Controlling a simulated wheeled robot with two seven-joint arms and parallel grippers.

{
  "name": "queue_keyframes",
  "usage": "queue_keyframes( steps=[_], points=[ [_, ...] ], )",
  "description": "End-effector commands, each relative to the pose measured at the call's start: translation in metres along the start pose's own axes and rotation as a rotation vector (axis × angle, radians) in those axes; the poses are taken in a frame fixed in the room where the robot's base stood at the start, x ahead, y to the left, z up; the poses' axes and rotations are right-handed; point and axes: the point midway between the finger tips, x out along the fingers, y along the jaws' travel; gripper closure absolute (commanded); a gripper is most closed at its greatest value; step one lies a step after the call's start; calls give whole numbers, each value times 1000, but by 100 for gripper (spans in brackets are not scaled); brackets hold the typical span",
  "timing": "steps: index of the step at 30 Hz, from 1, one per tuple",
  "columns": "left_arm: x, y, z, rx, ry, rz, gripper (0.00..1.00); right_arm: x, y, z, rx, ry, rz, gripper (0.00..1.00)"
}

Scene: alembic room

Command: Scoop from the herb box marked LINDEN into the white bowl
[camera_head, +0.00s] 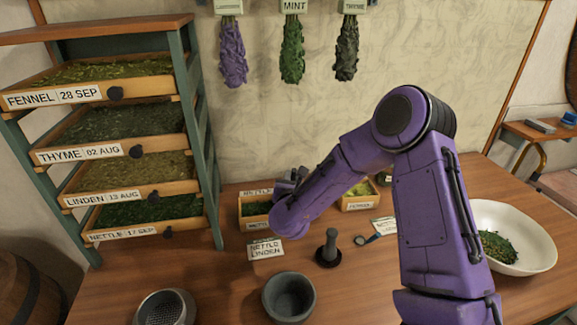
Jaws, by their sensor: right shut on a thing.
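The white bowl (524,252) stands at the right on the table and holds some green herb. My right gripper (289,182) is over the row of herb boxes at the back, mostly hidden by its own wrist. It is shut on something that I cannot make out. A box marked NETTLE (255,224) shows left of the wrist, and a box marked FENNEL (359,207) shows right of it. My arm covers the space between them, and no box marked LINDEN shows there. My left gripper is out of view.
A drawer rack (212,150) stands at the left. A grey mortar (289,300), a dark pestle-like tool (329,250), a sieve (165,308) and a card reading NETTLE LINDEN (265,249) are in front. A small spoon-like tool (362,240) lies near my forearm. Herb bunches (292,55) hang behind.

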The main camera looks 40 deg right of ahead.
Motion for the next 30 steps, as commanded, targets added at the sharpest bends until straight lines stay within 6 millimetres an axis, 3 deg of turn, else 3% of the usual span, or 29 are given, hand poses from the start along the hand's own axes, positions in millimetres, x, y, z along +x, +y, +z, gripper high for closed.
queue_keyframes(
  steps=[3, 11, 17, 30],
  points=[
    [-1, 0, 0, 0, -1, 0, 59, 7, -17, 2, 8, 1, -34, 100],
    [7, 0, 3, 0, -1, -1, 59, 10, -28, -10, 8, 0, -49, 100],
    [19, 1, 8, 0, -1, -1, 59, 12, -30, -31, 7, 0, -47, 100],
    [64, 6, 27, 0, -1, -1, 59, 18, -33, -80, 10, 0, -43, 100]
  ],
)
